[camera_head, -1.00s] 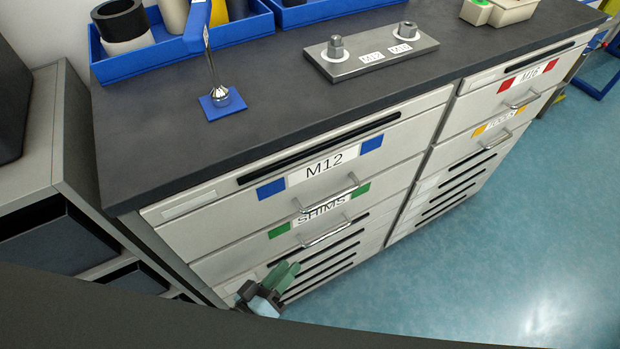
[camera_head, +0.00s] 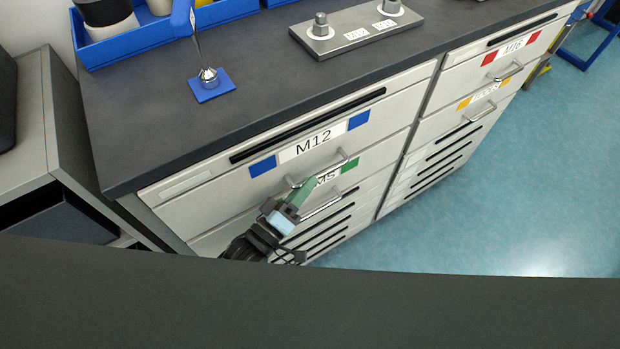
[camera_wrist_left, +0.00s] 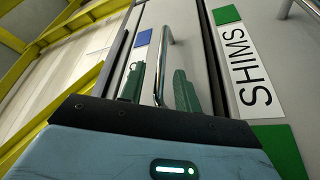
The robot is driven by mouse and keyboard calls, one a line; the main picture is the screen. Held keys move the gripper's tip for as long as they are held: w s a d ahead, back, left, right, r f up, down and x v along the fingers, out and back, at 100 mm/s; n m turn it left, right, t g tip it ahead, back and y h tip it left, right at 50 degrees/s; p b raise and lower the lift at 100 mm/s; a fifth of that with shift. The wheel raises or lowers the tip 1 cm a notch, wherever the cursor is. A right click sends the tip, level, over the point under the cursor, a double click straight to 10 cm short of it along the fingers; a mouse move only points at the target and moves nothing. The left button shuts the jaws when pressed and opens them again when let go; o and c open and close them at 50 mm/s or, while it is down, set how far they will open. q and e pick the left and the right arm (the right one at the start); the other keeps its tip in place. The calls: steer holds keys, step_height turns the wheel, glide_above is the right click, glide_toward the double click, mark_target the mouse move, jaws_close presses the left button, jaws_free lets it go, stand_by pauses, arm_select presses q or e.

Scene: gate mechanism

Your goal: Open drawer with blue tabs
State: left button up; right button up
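The M12 drawer (camera_head: 380,152) has a blue tab (camera_head: 263,167) on each side of its label and is shut. Its metal bar handle (camera_head: 340,163) sits below the label. My left gripper (camera_head: 306,187) is at the left part of this handle, in front of the drawer. In the left wrist view, its two green fingers (camera_wrist_left: 159,72) are apart, with the handle (camera_wrist_left: 167,50) showing between them. A blue tab (camera_wrist_left: 144,38) shows behind. Whether the fingers touch the bar cannot be told. My right gripper is not in view.
Just below is the SHIMS drawer with green tabs (camera_head: 349,165), partly hidden by my gripper. Drawers with red tabs (camera_head: 532,38) and yellow tabs (camera_head: 464,104) are to the right. The dark worktop (camera_head: 270,75) holds blue trays and a metal plate.

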arm_select(q)
steer(key=shift+x, duration=1.05)
jaws_close()
